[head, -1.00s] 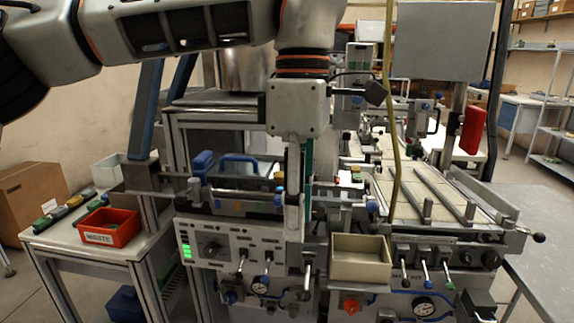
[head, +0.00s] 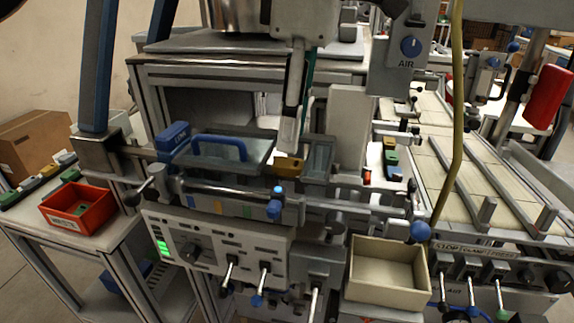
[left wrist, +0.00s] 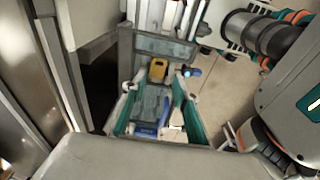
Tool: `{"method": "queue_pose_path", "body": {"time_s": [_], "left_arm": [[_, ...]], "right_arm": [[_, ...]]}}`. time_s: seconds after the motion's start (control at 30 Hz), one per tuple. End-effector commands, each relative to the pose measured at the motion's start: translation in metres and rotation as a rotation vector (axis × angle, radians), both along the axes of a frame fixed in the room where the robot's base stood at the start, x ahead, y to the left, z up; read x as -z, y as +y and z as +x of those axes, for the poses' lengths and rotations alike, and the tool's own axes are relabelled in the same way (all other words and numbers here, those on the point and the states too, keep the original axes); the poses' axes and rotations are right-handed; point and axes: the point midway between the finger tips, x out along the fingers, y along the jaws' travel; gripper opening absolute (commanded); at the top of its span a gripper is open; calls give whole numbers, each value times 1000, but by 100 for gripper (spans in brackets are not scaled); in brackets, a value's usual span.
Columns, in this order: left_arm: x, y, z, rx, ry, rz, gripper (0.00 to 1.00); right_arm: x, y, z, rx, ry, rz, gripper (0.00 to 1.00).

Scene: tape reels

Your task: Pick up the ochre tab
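The ochre tab (head: 289,166) is a small yellow-brown block with a dark hole, at the right end of the grey station behind the blue handle. In the left wrist view the ochre tab (left wrist: 158,69) lies ahead of the fingers, apart from them. My left gripper (head: 289,142) points down just above the tab in the head view. In the left wrist view my left gripper (left wrist: 155,95) has its teal-edged fingers spread, with nothing held between them. My right gripper is not in view.
A blue handle (head: 219,141) stands left of the tab. A rail (head: 232,192) runs in front. An empty beige bin (head: 388,277) sits front right, and a red bin (head: 78,209) holding a green piece stands left. A yellow hose (head: 457,130) hangs at right.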

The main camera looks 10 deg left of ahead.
Motion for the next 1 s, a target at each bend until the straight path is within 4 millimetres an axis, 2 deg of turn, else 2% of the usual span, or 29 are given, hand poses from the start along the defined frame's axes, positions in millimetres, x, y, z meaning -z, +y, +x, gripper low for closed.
{"method": "queue_pose_path", "body": {"time_s": [0.3, 0.4, 0.6, 0.63, 0.7, 1.0], "left_arm": [[43, 5, 3, 1, 5, 0, 29], [50, 6, 3, 1, 2, 0, 29], [48, 6, 2, -1, -2, 0, 29], [48, 6, 2, -1, -2, 0, 27], [48, 6, 2, -1, -2, 0, 12], [48, 6, 3, 0, -1, 0, 10]], "right_arm": [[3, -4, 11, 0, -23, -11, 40], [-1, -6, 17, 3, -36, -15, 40], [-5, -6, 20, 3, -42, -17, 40], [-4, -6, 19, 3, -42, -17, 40], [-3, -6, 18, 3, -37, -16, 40], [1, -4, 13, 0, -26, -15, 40]]}}
